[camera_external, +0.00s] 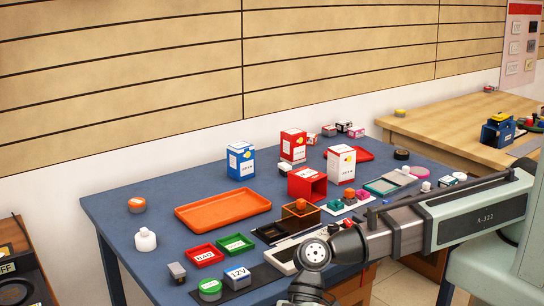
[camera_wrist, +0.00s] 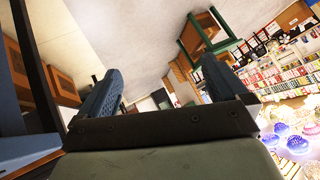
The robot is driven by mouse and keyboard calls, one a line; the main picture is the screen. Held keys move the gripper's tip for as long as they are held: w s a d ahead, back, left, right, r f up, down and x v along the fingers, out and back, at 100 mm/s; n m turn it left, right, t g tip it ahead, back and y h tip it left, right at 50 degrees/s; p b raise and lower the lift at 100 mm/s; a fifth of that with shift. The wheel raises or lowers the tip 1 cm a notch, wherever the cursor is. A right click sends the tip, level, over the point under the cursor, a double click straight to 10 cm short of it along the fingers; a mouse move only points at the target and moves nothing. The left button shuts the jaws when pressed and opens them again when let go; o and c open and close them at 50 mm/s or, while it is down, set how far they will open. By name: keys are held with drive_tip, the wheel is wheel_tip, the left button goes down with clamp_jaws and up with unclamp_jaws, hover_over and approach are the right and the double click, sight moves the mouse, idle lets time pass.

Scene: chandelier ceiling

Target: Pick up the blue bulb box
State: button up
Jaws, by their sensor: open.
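The blue bulb box (camera_external: 240,162) stands upright on the blue table, behind the orange tray. It has a white label with a small yellow and red mark on its front. My arm reaches in from the right in the external view, its wrist low at the table's front edge; the fingers are out of that frame. In the wrist view my gripper (camera_wrist: 155,92) is open and empty, with two dark blue fingers wide apart. That view looks out into the room, and the blue box is not seen there.
An orange tray (camera_external: 222,210) lies in front of the box. A red box (camera_external: 293,146) and a white box (camera_external: 341,165) stand to its right, with an open red container (camera_external: 307,184) nearer. Small trays, red (camera_external: 202,255) and green (camera_external: 236,244), lie farther front.

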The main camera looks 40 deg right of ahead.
drive_tip(key=w+a+r+n, duration=0.2)
drive_tip(key=w+a+r, duration=0.25)
drive_tip(key=r, duration=0.45)
drive_tip(key=w+d+r+t+h, duration=0.15)
drive_tip(key=w+d, duration=0.25)
drive_tip(key=w, duration=0.9)
drive_tip(key=w+d+r+t, duration=0.2)
drive_tip(key=w+d, duration=0.2)
drive_tip(key=w, duration=1)
drive_tip(key=w+d+r+t+h, duration=0.1)
drive_tip(key=w+d, duration=0.2)
drive_tip(key=w, duration=1)
wheel_tip(320, 180, up, 8)
drive_tip(key=m+t+h, duration=0.1)
drive_tip(key=m+h, duration=0.2)
drive_tip(key=h, duration=0.2)
hover_over(240, 145)
drive_tip(key=shift+s+f, duration=0.15)
drive_tip(key=shift+f, duration=0.15)
wheel_tip(240, 145, down, 7)
drive_tip(key=shift+f, duration=3)
drive_tip(key=c, duration=1.1)
drive_tip(key=shift+o, duration=0.2)
